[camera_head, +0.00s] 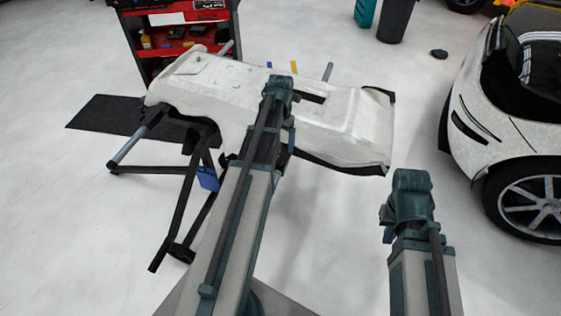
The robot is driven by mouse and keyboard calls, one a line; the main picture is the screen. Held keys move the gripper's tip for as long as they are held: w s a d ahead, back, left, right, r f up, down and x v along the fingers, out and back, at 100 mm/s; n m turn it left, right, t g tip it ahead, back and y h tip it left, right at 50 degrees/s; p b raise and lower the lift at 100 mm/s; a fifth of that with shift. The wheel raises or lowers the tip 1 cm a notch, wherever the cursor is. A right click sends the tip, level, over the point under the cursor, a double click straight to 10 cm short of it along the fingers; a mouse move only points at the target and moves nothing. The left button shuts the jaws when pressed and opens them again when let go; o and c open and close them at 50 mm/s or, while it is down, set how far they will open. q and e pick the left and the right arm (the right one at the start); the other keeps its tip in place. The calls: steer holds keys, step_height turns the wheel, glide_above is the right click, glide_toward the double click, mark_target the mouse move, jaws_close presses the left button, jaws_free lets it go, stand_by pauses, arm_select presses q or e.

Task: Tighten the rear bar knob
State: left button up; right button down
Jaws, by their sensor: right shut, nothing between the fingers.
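A white car bumper panel (340,125) lies across a dark folding stand (187,205). A grey padded bar (135,143) of the stand sticks out at the left, and other bar ends (328,72) show behind the panel. A small blue part (207,179) is on the stand's leg. I cannot make out the rear bar knob. My left arm reaches up over the panel's middle, and its links hide its gripper. My right gripper (387,222) is small and partly hidden beside my right arm, over open floor right of the panel. It is shut and empty, apart from the stand.
A red tool cart (178,45) with items on its shelves stands behind the panel. A dark mat (105,125) lies at left. A white car (510,125) is at right, and a dark bin (397,18) is at the back. The floor between panel and car is clear.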

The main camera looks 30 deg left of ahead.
mark_target(280, 157)
arm_select(q)
step_height(280, 157, down, 7)
steer(key=b, duration=0.6)
steer(key=shift+f, duration=0.1)
steer(key=c, duration=1.4)
